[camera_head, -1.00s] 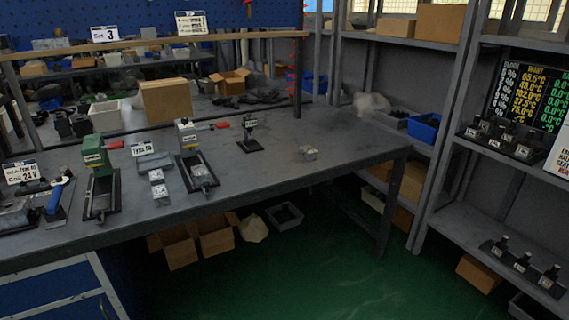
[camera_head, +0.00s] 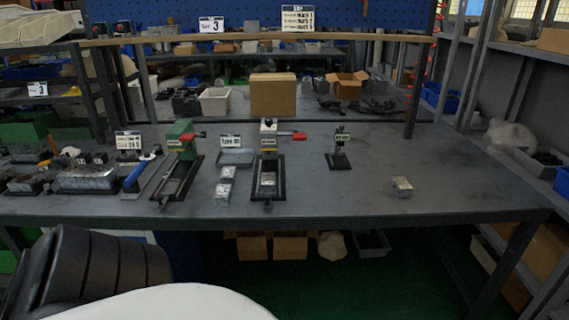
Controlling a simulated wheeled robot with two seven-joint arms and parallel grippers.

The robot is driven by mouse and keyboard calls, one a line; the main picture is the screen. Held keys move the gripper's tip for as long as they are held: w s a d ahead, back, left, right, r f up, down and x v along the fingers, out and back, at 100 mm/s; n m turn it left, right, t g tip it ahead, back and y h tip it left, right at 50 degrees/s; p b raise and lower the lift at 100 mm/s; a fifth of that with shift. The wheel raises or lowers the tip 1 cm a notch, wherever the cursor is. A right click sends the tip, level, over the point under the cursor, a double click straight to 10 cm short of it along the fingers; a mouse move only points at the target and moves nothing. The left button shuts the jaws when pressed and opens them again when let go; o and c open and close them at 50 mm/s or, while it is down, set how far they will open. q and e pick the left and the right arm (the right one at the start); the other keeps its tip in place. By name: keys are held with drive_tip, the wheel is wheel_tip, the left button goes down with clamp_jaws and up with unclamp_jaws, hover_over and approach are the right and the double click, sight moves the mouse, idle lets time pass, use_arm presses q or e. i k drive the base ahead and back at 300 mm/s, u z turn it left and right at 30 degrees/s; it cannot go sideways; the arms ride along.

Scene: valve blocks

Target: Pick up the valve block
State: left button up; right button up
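A small silvery valve block (camera_head: 402,187) sits alone on the right part of the grey workbench (camera_head: 340,200). Two more small metal blocks stand one behind the other left of centre, the front one (camera_head: 223,194) and the rear one (camera_head: 227,173). Another block-like piece (camera_head: 268,180) sits in the black fixture with a red handle (camera_head: 268,160). I cannot tell which block the task means. Neither of my grippers shows; a black ribbed part and a white rounded surface, apparently mine, fill the lower left.
A green fixture (camera_head: 181,150) and a small black stand (camera_head: 339,155) are on the bench. A cardboard box (camera_head: 273,95) and a white bin (camera_head: 214,102) stand behind. The bench around the right-hand block is clear. Shelving (camera_head: 520,45) lies to the right.

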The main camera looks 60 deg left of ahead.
sight(268, 184)
drive_tip(key=u, duration=0.6)
drive_tip(key=i, duration=0.8)
drive_tip(key=u, duration=0.85)
